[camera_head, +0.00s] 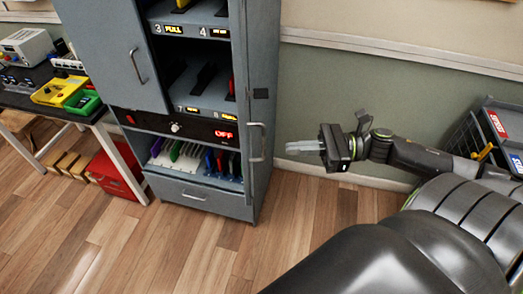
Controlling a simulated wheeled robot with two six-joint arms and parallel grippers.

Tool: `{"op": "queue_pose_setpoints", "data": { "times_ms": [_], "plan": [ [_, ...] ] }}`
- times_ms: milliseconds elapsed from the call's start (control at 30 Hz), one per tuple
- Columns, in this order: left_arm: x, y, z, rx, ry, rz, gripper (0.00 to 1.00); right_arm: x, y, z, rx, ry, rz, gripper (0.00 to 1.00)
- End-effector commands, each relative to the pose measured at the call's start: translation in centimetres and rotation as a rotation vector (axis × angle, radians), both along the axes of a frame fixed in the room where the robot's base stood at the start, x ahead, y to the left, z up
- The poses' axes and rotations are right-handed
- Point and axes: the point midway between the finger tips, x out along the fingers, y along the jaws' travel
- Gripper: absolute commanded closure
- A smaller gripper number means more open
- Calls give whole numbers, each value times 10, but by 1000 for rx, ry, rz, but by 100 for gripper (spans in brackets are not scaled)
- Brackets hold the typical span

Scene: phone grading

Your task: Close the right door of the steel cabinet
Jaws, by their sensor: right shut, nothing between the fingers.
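The grey-blue steel cabinet (206,203) stands at the picture's centre-left. Its right door (263,60) stands open, swung out and seen at a steep angle, with a bar handle (257,143) on it. The left door (112,50) looks closed. My right gripper (291,149) is to the right of the open door, at about the handle's height in the picture. Its fingers point left, are shut and empty, and appear apart from the door. My left gripper is not in view.
Inside the cabinet are shelves with lit labels, a red "OFF" display (224,134) and a rack of upright slabs (190,157). A bench (45,103) with yellow and green bins and a red box (117,174) stand left. A dark rack (500,120) is at right. Wooden floor in front is clear.

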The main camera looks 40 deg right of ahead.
Motion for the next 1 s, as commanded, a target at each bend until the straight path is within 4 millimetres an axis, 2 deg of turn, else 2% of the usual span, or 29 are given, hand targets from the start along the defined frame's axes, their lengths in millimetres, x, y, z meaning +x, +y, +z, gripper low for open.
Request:
{"op": "queue_pose_setpoints", "data": {
  "times_ms": [333,500,733,1000],
  "plan": [
    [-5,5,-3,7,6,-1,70,24,36,2,5,-3,-3,100],
    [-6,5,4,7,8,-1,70,32,50,3,6,-2,-3,100],
    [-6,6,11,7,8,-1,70,41,64,2,4,0,-3,100],
    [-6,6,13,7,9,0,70,44,69,0,2,3,-3,100]
  ]
}}
